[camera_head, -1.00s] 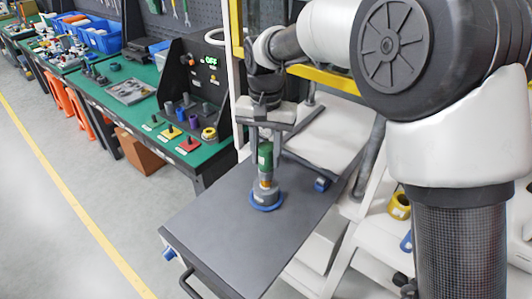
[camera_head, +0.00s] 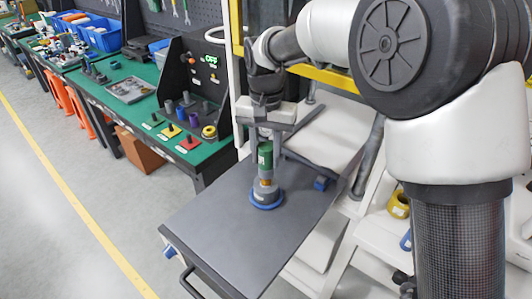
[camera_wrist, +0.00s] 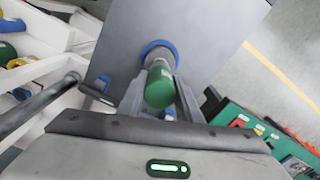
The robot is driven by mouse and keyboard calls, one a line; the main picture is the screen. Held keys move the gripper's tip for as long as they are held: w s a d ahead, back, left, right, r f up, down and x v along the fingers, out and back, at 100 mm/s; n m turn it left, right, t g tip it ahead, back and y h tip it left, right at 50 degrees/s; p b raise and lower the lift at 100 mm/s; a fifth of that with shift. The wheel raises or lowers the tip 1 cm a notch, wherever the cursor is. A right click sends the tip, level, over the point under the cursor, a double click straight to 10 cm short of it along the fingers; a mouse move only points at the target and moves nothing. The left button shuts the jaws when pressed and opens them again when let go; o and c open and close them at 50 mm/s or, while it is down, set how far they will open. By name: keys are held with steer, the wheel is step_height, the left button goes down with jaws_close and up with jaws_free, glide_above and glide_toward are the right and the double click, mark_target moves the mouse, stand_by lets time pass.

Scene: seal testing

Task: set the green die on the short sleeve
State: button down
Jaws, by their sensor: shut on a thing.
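The green die (camera_head: 265,155) is an upright green cylinder between the fingers of my gripper (camera_head: 266,166). A grey cylindrical piece with a tan band (camera_head: 266,184) stands directly below it; I take this to be the short sleeve. A blue ring (camera_head: 266,201) surrounds its foot on the dark cart top. In the wrist view the green die (camera_wrist: 160,88) lies between the two fingers (camera_wrist: 161,98), in line with the grey piece and the blue ring (camera_wrist: 160,45). My gripper is shut on the die. I cannot tell whether die and sleeve touch.
A green workbench (camera_head: 110,105) stands at the left, with small coloured parts and a black control panel (camera_head: 205,75). White shelving with yellow (camera_head: 398,205) and blue rings stands at the right.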

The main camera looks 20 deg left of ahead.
steer(key=c, duration=1.6)
jaws_free()
steer(key=shift+o, duration=0.2)
steer(key=o, duration=0.5)
steer(key=shift+o, duration=0.2)
steer(key=shift+r+p, duration=3.1)
steer(key=shift+r, duration=0.65)
steer(key=shift+f, duration=0.1)
